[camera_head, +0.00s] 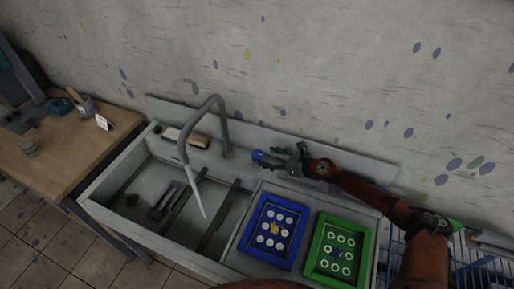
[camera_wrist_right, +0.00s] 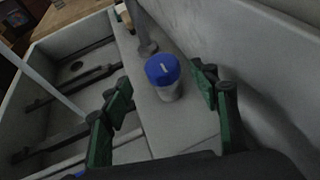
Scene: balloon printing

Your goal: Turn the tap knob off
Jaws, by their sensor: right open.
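The tap knob (camera_head: 257,155) has a blue top and stands on the sink's back ledge, right of the tap (camera_head: 222,120). Water (camera_head: 196,190) runs from the spout into the basin. In the right wrist view the knob (camera_wrist_right: 163,70) shows a white mark on its blue cap and a pale body below. My right gripper (camera_head: 286,159) reaches in from the right and is open, its fingers just right of the knob. In the wrist view the green-padded fingers (camera_wrist_right: 160,105) lie on either side of the knob's line, apart from it. My left gripper is not in view.
A blue frame (camera_head: 247,231) and a green frame (camera_head: 318,262) lie on the counter right of the sink basin (camera_head: 150,178). A brush (camera_head: 198,139) lies on the back ledge. A wooden table (camera_head: 52,150) stands at left. The wall is close behind the ledge.

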